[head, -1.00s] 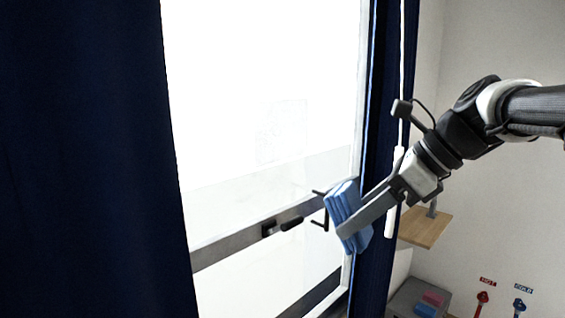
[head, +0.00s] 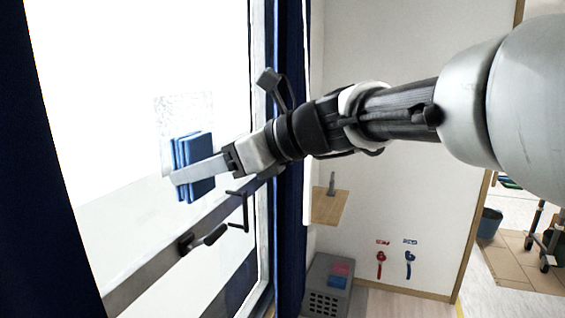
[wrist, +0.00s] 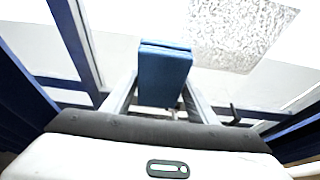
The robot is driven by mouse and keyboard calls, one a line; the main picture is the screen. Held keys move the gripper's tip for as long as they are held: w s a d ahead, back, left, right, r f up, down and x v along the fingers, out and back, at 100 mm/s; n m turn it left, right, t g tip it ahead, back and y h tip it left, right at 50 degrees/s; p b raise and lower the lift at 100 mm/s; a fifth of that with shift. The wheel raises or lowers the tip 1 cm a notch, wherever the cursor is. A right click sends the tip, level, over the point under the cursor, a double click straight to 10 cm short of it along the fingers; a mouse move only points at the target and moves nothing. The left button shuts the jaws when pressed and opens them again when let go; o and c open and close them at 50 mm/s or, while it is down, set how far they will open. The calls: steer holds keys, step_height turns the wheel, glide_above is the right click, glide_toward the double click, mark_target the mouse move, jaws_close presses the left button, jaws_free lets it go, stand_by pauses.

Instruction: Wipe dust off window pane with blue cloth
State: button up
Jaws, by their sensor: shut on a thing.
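The blue cloth (head: 199,166), a folded block, is held between the fingers of my gripper (head: 190,172). It also shows in the wrist view (wrist: 165,76), upright between the two fingers (wrist: 158,100). The window pane (head: 130,130) is bright white behind it. A speckled grey dust patch (head: 190,108) shows on the pane, just above and behind the cloth. In the wrist view the dust patch (wrist: 240,32) lies to the right of the cloth. I cannot tell whether the cloth touches the pane.
A grey window rail with a dark handle (head: 205,237) runs below the cloth. Dark blue curtains hang at the left (head: 40,200) and right (head: 291,150). A wooden shelf (head: 328,207) and a grey crate (head: 328,290) stand to the right.

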steer(key=shift+d+r+p, duration=0.1)
steer(key=shift+r+p, duration=0.1)
steer(key=shift+p, duration=0.25)
steer(key=p, duration=0.2)
glide_toward(147, 165)
steer(key=shift+w+a+f, duration=0.25)
steer(key=shift+a+f, duration=0.35)
steer(key=shift+a, duration=0.1)
steer(key=shift+w+a+f, duration=0.25)
steer(key=shift+a+f, duration=0.4)
steer(key=shift+a, duration=0.1)
steer(key=shift+a, duration=0.15)
steer(key=shift+w+a, duration=0.15)
steer(key=shift+a, duration=0.4)
steer(key=shift+w+a, duration=0.2)
steer(key=shift+a, duration=0.35)
stand_by(1.1)
steer(key=shift+d, duration=0.1)
stand_by(0.7)
steer(key=shift+w, duration=0.1)
stand_by(0.8)
steer(key=w+d, duration=0.1)
steer(key=w, duration=0.5)
steer(key=shift+w+d, duration=0.2)
steer(key=shift+d, duration=0.2)
steer(key=shift+w+d, duration=0.1)
steer(key=shift+w, duration=0.2)
